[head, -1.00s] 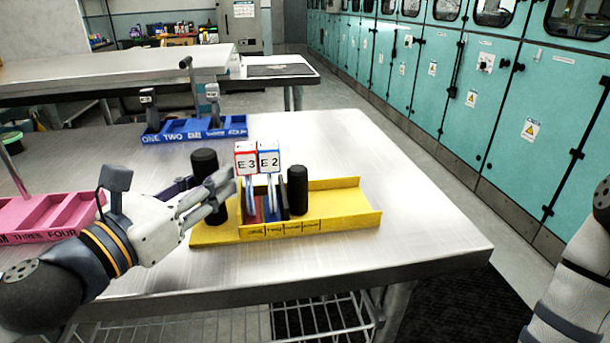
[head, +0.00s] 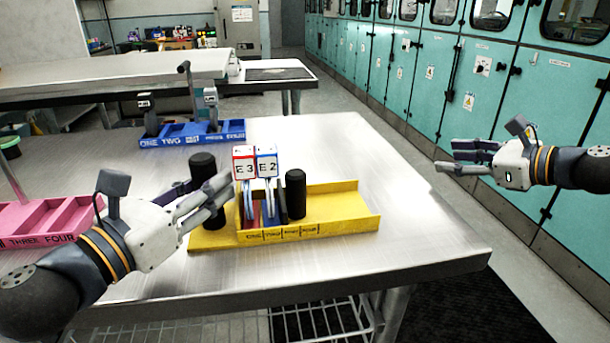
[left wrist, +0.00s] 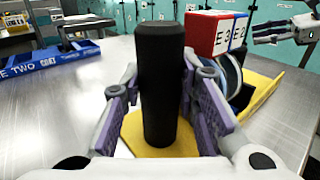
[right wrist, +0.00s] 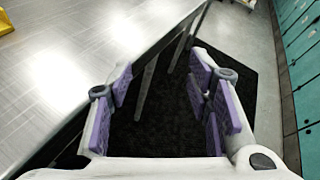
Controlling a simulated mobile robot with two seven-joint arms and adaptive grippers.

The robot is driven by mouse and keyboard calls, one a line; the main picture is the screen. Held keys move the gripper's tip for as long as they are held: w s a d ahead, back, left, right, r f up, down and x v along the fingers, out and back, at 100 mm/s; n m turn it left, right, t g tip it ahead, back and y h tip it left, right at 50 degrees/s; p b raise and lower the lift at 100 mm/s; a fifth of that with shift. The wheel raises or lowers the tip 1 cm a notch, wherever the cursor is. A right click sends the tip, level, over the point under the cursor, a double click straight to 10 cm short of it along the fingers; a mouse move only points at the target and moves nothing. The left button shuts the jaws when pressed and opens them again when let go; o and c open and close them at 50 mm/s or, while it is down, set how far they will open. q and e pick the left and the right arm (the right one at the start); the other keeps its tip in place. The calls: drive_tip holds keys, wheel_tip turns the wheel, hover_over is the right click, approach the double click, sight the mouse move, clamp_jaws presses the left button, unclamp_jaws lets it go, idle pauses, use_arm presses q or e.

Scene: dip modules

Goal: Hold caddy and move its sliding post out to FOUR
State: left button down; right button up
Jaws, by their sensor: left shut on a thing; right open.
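The yellow caddy (head: 340,205) sits on the metal table, with slot labels along its front edge. A black post (head: 204,172) rises at its left end; it also shows in the left wrist view (left wrist: 160,85). A second black post (head: 295,193) stands further right in the caddy, just right of two modules, E3 (head: 244,165) and E2 (head: 266,163). My left gripper (head: 215,195) is shut on the left black post, its fingers on both sides of it. My right gripper (head: 462,158) is open and empty, beyond the table's right edge; its spread fingers show in the right wrist view (right wrist: 165,105).
A blue caddy (head: 190,135) with two upright pieces stands behind on the table. A pink caddy (head: 50,218) lies at the left. The table right of the yellow caddy is clear. Teal cabinets (head: 480,90) line the right side.

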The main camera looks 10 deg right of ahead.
sight(305, 174)
drive_tip(key=s+a+n+g+y, duration=0.1)
drive_tip(key=s+a, duration=0.1)
drive_tip(key=a, duration=0.2)
drive_tip(key=s+a+n+g+y, duration=0.1)
drive_tip(key=s+a+y, duration=0.1)
drive_tip(key=a, duration=0.2)
drive_tip(key=s+a+n+g+y, duration=0.1)
drive_tip(key=s+a+y, duration=0.1)
drive_tip(key=a, duration=0.2)
drive_tip(key=shift+s+a+f, duration=0.1)
drive_tip(key=shift+a+f, duration=0.25)
drive_tip(key=s+a+r+y, duration=0.1)
drive_tip(key=s+a, duration=0.1)
drive_tip(key=s+a+r+n+g+y, duration=0.1)
drive_tip(key=s+a+y, duration=0.1)
drive_tip(key=a, duration=0.1)
drive_tip(key=s+a+r+n+g+y, duration=0.1)
drive_tip(key=s+a+r+y, duration=0.1)
drive_tip(key=a, duration=0.1)
drive_tip(key=shift+r, duration=0.1)
drive_tip(key=x, duration=1.1)
drive_tip(key=shift+w+a+r, duration=0.1)
drive_tip(key=shift+a, duration=0.3)
